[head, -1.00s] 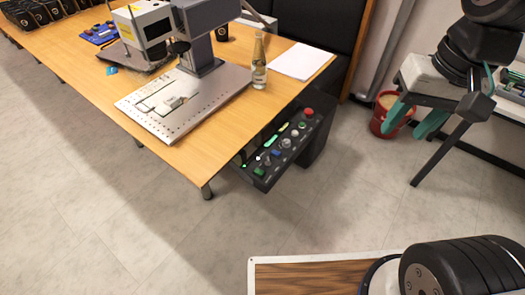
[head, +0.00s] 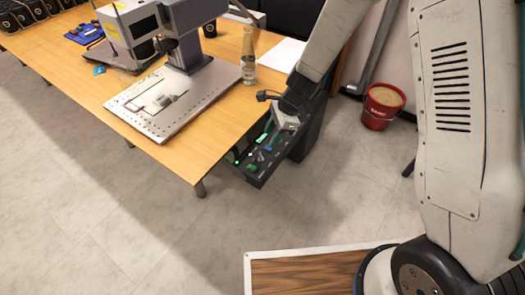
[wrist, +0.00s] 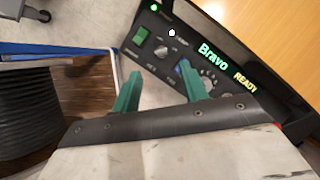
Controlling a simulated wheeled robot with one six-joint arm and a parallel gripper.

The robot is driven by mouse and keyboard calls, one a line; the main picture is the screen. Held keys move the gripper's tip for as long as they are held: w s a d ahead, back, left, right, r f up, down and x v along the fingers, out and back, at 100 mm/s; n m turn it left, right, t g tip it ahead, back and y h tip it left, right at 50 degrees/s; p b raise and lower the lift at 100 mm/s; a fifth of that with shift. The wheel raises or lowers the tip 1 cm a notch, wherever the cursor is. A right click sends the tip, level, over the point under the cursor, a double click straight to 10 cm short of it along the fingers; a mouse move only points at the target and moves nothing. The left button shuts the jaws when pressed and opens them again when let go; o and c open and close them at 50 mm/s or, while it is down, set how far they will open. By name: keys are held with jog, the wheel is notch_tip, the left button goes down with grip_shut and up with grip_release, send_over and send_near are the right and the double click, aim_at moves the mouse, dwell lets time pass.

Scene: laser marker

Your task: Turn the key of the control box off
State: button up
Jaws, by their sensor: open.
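The black control box (head: 243,172) hangs under the table's right edge. In the wrist view its panel (wrist: 185,32) carries a lit green light, a green switch (wrist: 142,35), a silver knob (wrist: 162,52), a blue button (wrist: 184,69) and a round silver control (wrist: 208,84). I cannot tell for sure which control is the key. My gripper (wrist: 160,75) is open and empty, its green fingers apart in front of the panel. The right fingertip overlaps the blue button in the picture; contact cannot be told. In the head view my gripper and wrist hide the panel's upper right part.
The wooden table (head: 222,122) bears a laser marker (head: 190,25) with a metal plate, a glass bottle (head: 248,58) near the right edge and white paper (head: 283,54). A red bucket (head: 381,107) stands on the floor. The floor before the box is clear.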

aim_at(261, 157)
jog(key=x, duration=0.9)
jog(key=shift+w+d, duration=0.1)
jog(key=shift+d, duration=0.1)
grip_shut()
